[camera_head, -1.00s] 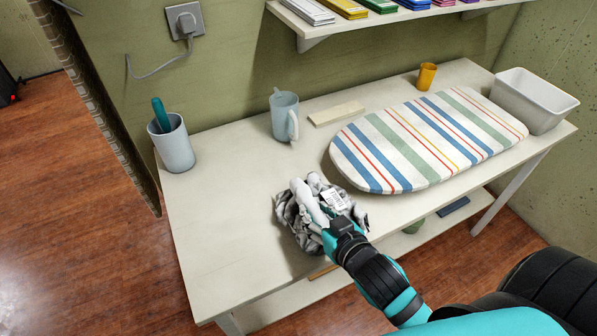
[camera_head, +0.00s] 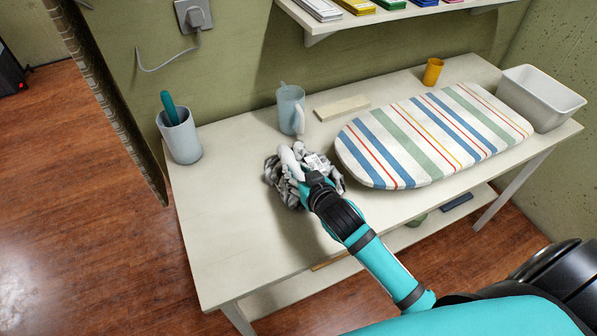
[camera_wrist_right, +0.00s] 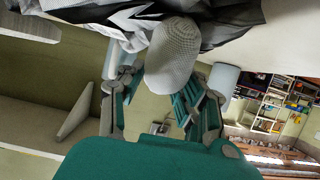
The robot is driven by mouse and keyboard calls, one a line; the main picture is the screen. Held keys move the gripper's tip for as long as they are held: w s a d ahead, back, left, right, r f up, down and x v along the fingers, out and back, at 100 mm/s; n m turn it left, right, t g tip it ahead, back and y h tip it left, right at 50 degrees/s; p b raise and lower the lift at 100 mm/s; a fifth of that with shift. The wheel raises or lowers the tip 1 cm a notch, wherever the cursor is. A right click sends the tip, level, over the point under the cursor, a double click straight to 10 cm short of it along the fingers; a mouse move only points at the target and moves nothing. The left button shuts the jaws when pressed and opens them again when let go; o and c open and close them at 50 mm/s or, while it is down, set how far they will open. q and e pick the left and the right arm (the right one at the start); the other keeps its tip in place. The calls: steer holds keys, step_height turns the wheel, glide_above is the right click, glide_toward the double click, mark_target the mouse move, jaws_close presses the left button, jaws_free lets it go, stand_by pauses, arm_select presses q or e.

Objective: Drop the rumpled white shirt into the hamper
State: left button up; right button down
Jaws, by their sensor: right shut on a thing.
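The rumpled shirt (camera_head: 287,190), a white and grey bundle with dark folds, is in my right gripper (camera_head: 306,176), above the front left half of the table. A shadow on the tabletop below it shows it is off the surface. In the right wrist view, a pale knitted, rounded piece of the bundle (camera_wrist_right: 172,55) sits between the fingers of my right gripper (camera_wrist_right: 160,88), with black and white folds beyond it. My left gripper is in neither view. I see no hamper that I can be sure of.
The white table (camera_head: 230,245) holds a cup with a teal handle (camera_head: 181,136), a pale blue mug (camera_head: 290,110), a light block (camera_head: 342,107), a striped ironing board (camera_head: 430,140), an orange cup (camera_head: 433,71) and a white bin (camera_head: 545,100). Wooden floor (camera_head: 85,220) lies open at left.

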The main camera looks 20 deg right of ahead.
steer(key=c, duration=1.3)
jaws_free()
steer(key=shift+f, duration=0.15)
steer(key=shift+c, duration=0.2)
steer(key=o, duration=0.4)
steer(key=shift+o, duration=0.2)
